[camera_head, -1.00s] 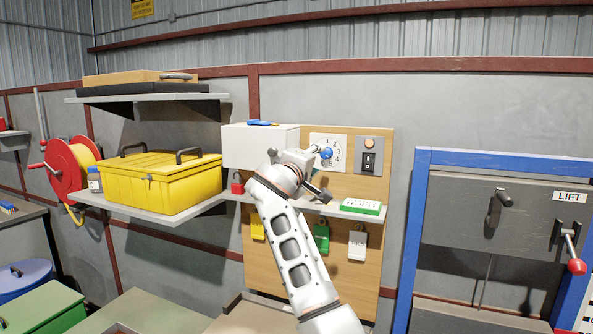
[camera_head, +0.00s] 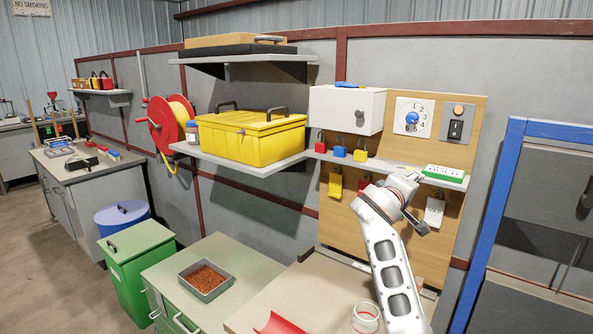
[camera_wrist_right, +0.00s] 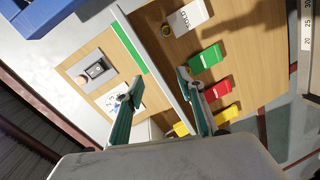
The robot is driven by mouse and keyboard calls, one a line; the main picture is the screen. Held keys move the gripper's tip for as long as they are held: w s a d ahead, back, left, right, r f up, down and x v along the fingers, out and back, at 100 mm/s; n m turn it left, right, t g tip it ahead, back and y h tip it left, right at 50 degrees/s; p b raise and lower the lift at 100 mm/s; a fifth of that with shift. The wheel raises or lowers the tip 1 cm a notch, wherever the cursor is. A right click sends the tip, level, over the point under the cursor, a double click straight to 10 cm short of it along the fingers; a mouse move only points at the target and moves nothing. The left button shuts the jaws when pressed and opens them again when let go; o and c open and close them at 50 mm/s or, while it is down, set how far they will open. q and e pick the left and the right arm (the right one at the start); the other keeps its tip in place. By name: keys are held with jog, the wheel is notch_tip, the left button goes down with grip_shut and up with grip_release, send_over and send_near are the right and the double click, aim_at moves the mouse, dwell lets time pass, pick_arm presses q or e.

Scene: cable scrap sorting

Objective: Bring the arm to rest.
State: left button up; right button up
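My right arm (camera_head: 392,265) rises from the bottom right in the head view. Its right gripper (camera_head: 408,185) is in front of the wooden board, below the dial and beside the shelf edge. Its fingertips are hard to make out there. In the right wrist view the right gripper (camera_wrist_right: 160,103) has its two green-grey fingers well apart, with nothing visible held between them. The board with its dial (camera_head: 412,117) and hanging tags lies beyond the fingers. My left gripper is not in view.
A shelf holds padlocks and a green-white socket strip (camera_head: 443,173). A white box (camera_head: 347,109) and rocker switch (camera_head: 455,129) are on the board (camera_head: 472,105). A yellow toolbox (camera_head: 250,138) stands left. A blue frame (camera_head: 490,215) stands right. A tray of copper-coloured bits (camera_head: 205,280) sits on the cabinet.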

jog(key=s+d+f+g+y, duration=0.1)
jog(key=s+d+f+g, duration=0.15)
jog(key=s+f, duration=0.85)
jog(key=s+d+f+g+y, duration=0.1)
jog(key=s+d+f, duration=0.3)
jog(key=s+f, duration=0.7)
jog(key=s+f+g+y, duration=0.15)
jog(key=s+f, duration=0.45)
jog(key=s, duration=0.6)
jog(key=s+f+y, duration=0.2)
jog(key=s+f, duration=0.4)
jog(key=s, duration=0.6)
jog(key=w+a+f+m+t+y, duration=0.2)
jog(key=a+f+y, duration=0.5)
jog(key=a+f, duration=0.6)
jog(key=a+t, duration=0.1)
jog(key=a, duration=0.2)
jog(key=shift+w+a+f, duration=0.3)
jog(key=shift+f, duration=0.05)
